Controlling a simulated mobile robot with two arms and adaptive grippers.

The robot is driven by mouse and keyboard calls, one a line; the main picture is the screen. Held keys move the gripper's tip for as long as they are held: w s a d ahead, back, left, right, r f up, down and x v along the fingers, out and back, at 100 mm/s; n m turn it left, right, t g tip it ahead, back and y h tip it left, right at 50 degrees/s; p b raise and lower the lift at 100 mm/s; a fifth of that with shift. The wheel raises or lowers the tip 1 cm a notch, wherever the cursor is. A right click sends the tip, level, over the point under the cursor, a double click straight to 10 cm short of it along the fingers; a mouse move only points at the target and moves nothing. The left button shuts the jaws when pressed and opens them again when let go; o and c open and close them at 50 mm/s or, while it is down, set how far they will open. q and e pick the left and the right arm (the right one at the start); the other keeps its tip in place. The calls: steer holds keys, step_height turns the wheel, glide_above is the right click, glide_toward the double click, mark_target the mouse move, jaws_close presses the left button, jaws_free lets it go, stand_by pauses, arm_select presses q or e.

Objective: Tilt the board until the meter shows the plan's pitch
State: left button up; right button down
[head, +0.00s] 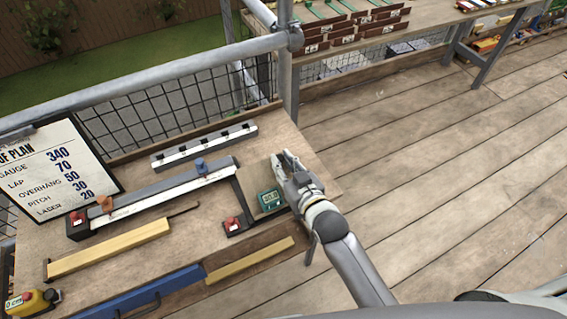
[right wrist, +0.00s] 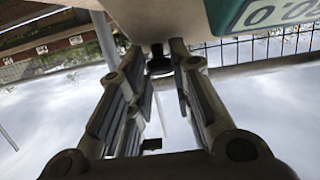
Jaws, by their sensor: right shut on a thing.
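The plan (head: 62,170) stands at the left of the bench and reads pitch 30. The green digital meter (head: 270,199) sits on the small board (head: 254,182) at the bench's right side. Its digits are too small to read surely in the head view, and the right wrist view shows only part of its display (right wrist: 275,12). My right gripper (head: 284,165) is at the board's right edge, beside the meter. Its fingers are shut on a dark knob (right wrist: 158,63) below the board's edge. The board's tilt is hard to judge. My left gripper is out of view.
The bench (head: 130,262) holds a rail with an orange and a blue knob (head: 160,192), a slotted rail (head: 205,146), yellow wooden strips (head: 110,250) and a blue bar (head: 160,292). A scaffold rail (head: 150,75) runs behind. The plank floor at right is clear.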

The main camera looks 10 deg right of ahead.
steer(key=c, duration=1.3)
jaws_free()
steer(key=v, duration=1.2)
